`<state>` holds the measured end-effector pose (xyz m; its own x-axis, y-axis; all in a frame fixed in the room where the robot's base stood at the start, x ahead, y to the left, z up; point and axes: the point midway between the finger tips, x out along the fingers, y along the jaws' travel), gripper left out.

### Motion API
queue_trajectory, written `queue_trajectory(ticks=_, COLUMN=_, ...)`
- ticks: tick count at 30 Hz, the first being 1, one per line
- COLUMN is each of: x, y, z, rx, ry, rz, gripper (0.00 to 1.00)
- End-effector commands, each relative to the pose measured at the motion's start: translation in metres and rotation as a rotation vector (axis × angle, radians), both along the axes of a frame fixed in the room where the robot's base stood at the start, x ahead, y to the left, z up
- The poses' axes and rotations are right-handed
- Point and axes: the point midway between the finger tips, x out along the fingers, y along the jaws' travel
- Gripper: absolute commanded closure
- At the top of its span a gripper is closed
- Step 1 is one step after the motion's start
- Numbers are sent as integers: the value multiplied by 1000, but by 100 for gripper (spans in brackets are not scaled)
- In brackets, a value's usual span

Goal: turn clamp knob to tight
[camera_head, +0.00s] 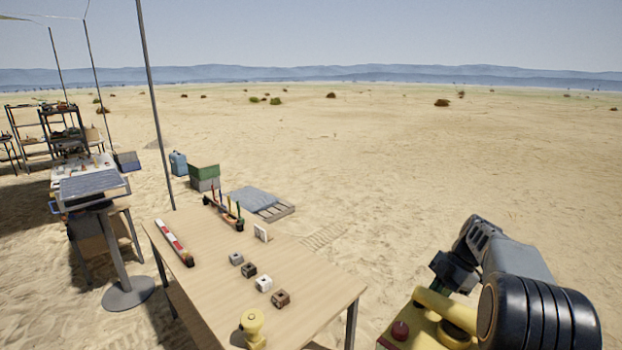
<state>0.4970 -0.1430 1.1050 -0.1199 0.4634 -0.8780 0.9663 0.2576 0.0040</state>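I cannot make out a clamp knob for certain. A yellow object (252,326) with a rounded top stands at the near edge of the wooden table (205,290), partly cut off by the frame. A tray on a pole stand (122,262) is at the left; any knob on it is too small to tell. My arm (515,262) is folded at the lower right, away from the table. The dark part at its end (455,271) seems to be my gripper; its fingers cannot be made out. Nothing visible is held.
Several small blocks (264,284), a red and white bar (174,243), a rack with upright tools (224,211) and a small white card (262,232) are on the table. Crates (204,177) and a pallet (262,203) lie behind. Open sand is at the right.

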Motion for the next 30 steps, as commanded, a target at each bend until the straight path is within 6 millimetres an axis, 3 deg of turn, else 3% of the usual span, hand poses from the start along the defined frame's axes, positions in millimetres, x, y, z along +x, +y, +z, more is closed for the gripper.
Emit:
queue_trajectory(ticks=1, x=-3, y=0, z=-7, rx=6, ry=20, rz=5, gripper=100)
queue_trajectory(ticks=11, x=-3, y=-8, z=-2, rx=3, ry=17, rz=-3, gripper=100)
queue_trajectory(ticks=24, x=-2, y=-7, z=52, rx=1, ry=6, rz=-2, gripper=100)
queue_trajectory(ticks=30, x=-1, y=-6, z=59, rx=2, ry=5, rz=-2, gripper=100)
